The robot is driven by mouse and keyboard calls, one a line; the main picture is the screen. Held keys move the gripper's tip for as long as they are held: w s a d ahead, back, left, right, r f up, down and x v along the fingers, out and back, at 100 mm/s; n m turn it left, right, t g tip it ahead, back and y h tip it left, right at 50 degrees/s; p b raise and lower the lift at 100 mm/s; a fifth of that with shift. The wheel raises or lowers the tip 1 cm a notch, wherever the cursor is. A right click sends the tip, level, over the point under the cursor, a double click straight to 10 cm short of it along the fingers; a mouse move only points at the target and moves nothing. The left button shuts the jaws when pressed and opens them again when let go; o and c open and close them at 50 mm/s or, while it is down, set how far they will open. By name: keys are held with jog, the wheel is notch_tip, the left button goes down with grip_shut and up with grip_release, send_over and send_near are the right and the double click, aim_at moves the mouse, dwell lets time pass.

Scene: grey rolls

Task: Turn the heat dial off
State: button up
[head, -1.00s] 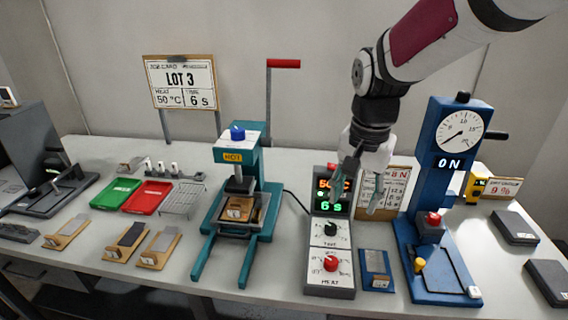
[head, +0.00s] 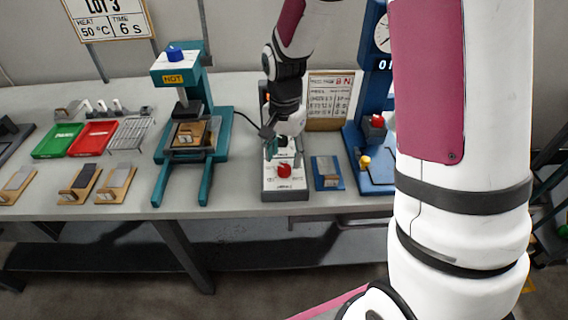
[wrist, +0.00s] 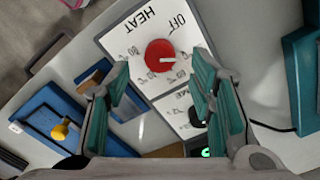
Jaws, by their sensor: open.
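The red heat dial (head: 284,170) is on the lower front of the control box (head: 286,190). In the wrist view the red dial (wrist: 160,55) sits under the words HEAT and OFF on a white panel (wrist: 130,42). A pale mark on the dial appears to point right, away from OFF; its exact setting is hard to read. My gripper (head: 282,150) is open over the box, just behind the dial in the head view. In the wrist view my gripper's teal fingers (wrist: 160,78) stand apart either side of the dial, apparently not touching it. The box's display is mostly hidden.
The black time dial (wrist: 195,116) is partly behind a finger. A teal press (head: 190,125) stands left of the box. My arm hides the table's right side.

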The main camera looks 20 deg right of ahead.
aim_at(285, 167)
jog(key=shift+f, duration=1.9)
jog(key=shift+c, duration=0.6)
jog(key=c, duration=1)
